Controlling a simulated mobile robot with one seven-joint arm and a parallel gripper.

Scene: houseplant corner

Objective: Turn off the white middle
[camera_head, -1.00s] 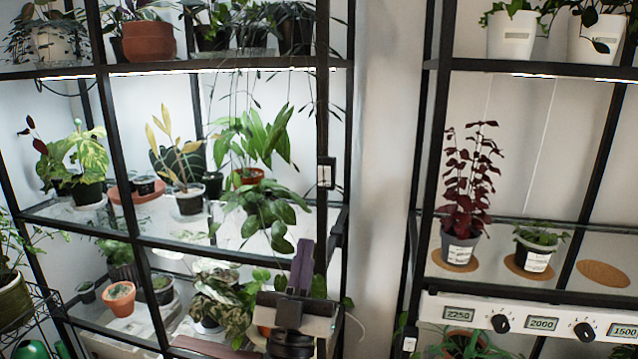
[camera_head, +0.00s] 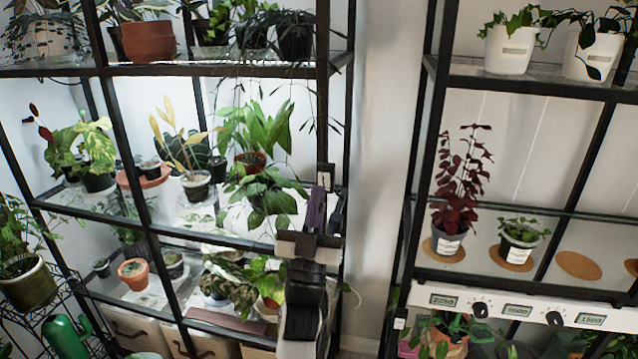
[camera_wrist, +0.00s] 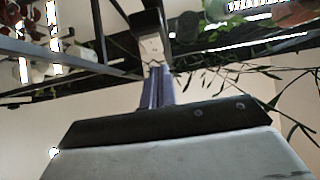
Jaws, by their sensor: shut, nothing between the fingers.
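A small dark switch box with a pale face (camera_head: 326,176) is on the front black post of the left rack, at the middle shelf's height. In the wrist view the box (camera_wrist: 149,22) hangs just beyond the fingertips, with a white rocker-like part on its near end. My gripper (camera_head: 317,192) is shut and empty, its purple-grey fingers pointing up at the box from just below. In the wrist view the closed fingertips (camera_wrist: 158,70) overlap the box's lower end; I cannot tell whether they touch. The rocker's position is too small to read.
The left rack's middle shelf (camera_head: 180,236) holds several plants, and thin stems hang near the post. The right rack has a white panel (camera_head: 540,306) with displays and black knobs. A small pale box (camera_head: 399,322) is on its post. A bright light strip (camera_wrist: 245,47) shows overhead.

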